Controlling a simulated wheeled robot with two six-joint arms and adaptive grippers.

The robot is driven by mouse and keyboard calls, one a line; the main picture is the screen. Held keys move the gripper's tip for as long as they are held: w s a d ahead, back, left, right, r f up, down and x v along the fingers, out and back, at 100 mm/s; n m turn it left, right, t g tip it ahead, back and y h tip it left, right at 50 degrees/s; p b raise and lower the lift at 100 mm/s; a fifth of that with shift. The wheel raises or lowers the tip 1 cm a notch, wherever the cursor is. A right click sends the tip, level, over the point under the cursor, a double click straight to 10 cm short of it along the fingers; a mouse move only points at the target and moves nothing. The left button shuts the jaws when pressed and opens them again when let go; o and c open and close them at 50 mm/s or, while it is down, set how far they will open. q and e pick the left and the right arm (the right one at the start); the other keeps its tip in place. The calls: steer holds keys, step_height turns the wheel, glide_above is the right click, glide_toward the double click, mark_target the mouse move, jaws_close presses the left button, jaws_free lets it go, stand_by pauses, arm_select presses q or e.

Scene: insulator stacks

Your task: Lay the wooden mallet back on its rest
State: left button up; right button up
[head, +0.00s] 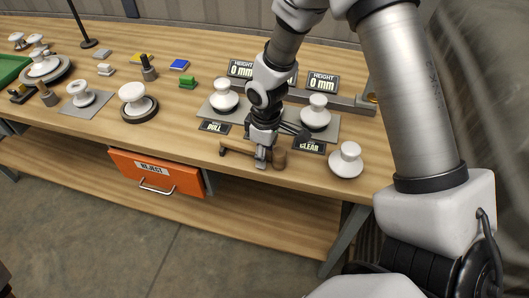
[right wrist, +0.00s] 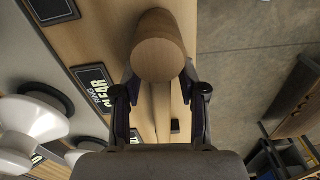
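The wooden mallet (head: 278,161) lies near the front edge of the bench, its head to the right and its handle running left. In the right wrist view the round mallet head (right wrist: 158,46) is large and close, with the handle behind it between my fingers. My right gripper (head: 262,160) is down at the handle just left of the head; in the wrist view its fingers (right wrist: 160,95) stand on both sides of the handle with some gap showing. A small dark support (head: 223,152) shows at the handle's left end. My left gripper is out of view.
White insulators (head: 316,114) on grey plates stand just behind, with a loose one (head: 346,160) to the right. Small "dull" (head: 214,127) and "clear" (head: 309,147) signs lie close by. An orange reject drawer (head: 155,175) hangs below the front edge.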

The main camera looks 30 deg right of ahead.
steer(key=shift+w+d+f, duration=0.1)
steer(key=shift+r, duration=0.35)
step_height(320, 180, up, 11)
steer(key=shift+r, duration=0.2)
steer(key=shift+d, duration=0.1)
